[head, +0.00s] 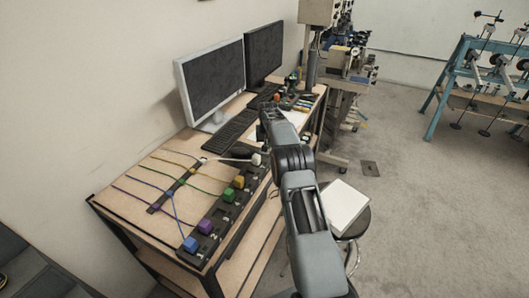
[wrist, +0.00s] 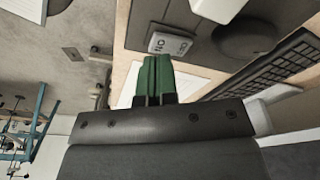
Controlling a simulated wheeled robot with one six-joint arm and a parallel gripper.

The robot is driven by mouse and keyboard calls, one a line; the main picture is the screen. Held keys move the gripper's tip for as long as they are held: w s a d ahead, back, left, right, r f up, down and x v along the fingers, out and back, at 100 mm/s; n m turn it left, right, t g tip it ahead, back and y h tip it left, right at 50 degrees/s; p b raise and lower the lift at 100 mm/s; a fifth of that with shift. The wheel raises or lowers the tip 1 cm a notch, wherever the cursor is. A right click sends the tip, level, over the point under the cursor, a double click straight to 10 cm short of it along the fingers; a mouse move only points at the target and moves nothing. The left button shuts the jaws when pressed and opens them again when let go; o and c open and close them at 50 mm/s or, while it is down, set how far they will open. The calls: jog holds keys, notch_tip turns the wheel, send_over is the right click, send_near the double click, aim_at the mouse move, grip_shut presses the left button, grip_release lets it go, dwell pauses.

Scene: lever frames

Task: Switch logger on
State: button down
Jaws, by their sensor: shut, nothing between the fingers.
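My gripper (head: 265,112) is over the table near the far end of the keyboard in the head view. Its green fingers (wrist: 153,80) are together and empty in the wrist view. Just beyond them in that view is a small pale label (wrist: 170,43) with dark marks, turned so that I cannot read it surely. It lies on a dark panel (wrist: 150,14), with a pale grey block (wrist: 218,8) near it. I cannot tell whether the fingers touch the panel. Which part is the logger's switch is not clear from these frames.
A black strip (head: 213,222) with blue, purple, green, yellow and white blocks runs along the table's near edge, with coloured wires behind. Two monitors (head: 211,80) and a keyboard (head: 245,122) stand at the back. A stool (head: 354,222) bearing a white slab is right of my arm.

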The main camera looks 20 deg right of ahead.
jog(key=shift+f+b, duration=0.6)
jog(key=shift+f, duration=0.55)
dwell(0.6)
jog(key=shift+r, duration=0.15)
notch_tip(320, 180, up, 5)
jog(key=p, duration=0.3)
jog(key=shift+f+p, duration=0.2)
jog(key=shift+p, duration=0.2)
jog(key=shift+r+p, duration=0.35)
jog(key=shift+r, duration=0.75)
